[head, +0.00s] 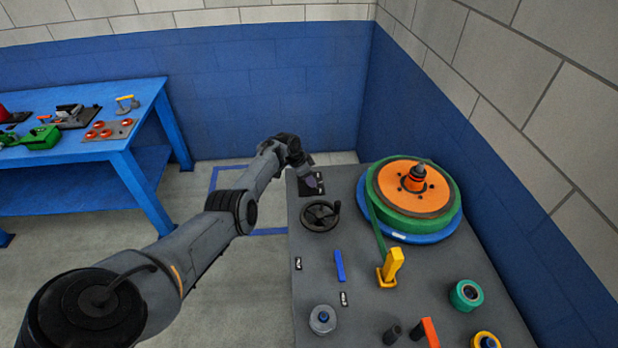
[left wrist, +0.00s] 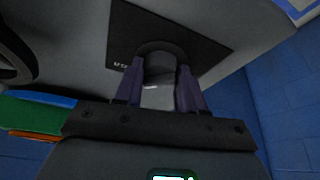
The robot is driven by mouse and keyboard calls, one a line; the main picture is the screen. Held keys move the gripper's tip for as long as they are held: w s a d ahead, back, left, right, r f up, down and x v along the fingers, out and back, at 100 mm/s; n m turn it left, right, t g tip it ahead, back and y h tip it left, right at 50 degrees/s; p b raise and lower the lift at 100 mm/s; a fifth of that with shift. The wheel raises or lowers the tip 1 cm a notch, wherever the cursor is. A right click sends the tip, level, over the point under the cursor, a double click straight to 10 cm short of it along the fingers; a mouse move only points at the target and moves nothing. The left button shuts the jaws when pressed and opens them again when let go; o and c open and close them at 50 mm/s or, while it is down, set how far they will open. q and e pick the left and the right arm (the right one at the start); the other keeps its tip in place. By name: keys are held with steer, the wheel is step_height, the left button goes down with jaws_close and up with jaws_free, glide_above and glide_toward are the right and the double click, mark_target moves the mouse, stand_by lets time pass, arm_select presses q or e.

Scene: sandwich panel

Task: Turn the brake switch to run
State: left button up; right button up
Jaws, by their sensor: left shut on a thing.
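The brake switch (left wrist: 160,58) is a round dark knob on a black plate (left wrist: 205,42) in the left wrist view. White lettering beside it is cut off by my finger and cannot be read. In the head view the black plate (head: 319,187) lies at the far left corner of the grey panel, and the knob is mostly hidden by my gripper. My left gripper (head: 308,181) is at that plate. In the left wrist view its two purple fingers (left wrist: 158,80) stand on either side of the knob, shut on it. Which way the switch points is unclear. My right gripper is out of view.
A black handwheel (head: 320,215) stands just in front of the plate. A green and orange reel (head: 413,187) on a blue disc is to the right. A blue lever (head: 340,266) and yellow part (head: 391,266) are nearer. A blue table (head: 140,142) stands apart at left.

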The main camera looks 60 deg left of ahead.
arm_select(q)
steer(key=shift+r+n+p, duration=0.15)
steer(key=shift+n+p, duration=0.15)
steer(key=shift+p, duration=0.3)
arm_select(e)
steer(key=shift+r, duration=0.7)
arm_select(q)
steer(key=n+p, duration=0.2)
steer(key=n+y+p, duration=0.1)
steer(key=p, duration=0.1)
steer(key=shift+d+n+y, duration=0.2)
steer(key=shift+n+y, duration=0.1)
steer(key=shift+n, duration=0.1)
steer(key=shift+n+y+p, duration=0.6)
steer(key=shift+n+p, duration=0.3)
steer(key=shift+n, duration=0.3)
steer(key=shift+d+f+n+g+y+p, duration=0.1)
steer(key=shift+n+g+y+p, duration=0.1)
steer(key=shift+n, duration=0.45)
steer(key=shift+f+n+g+y+p, duration=0.1)
steer(key=shift+n+p, duration=0.05)
steer(key=shift+n, duration=0.5)
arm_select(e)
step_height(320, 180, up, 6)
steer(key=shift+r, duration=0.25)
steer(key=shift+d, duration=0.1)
arm_select(q)
steer(key=o, duration=1)
steer(key=shift+w, duration=0.1)
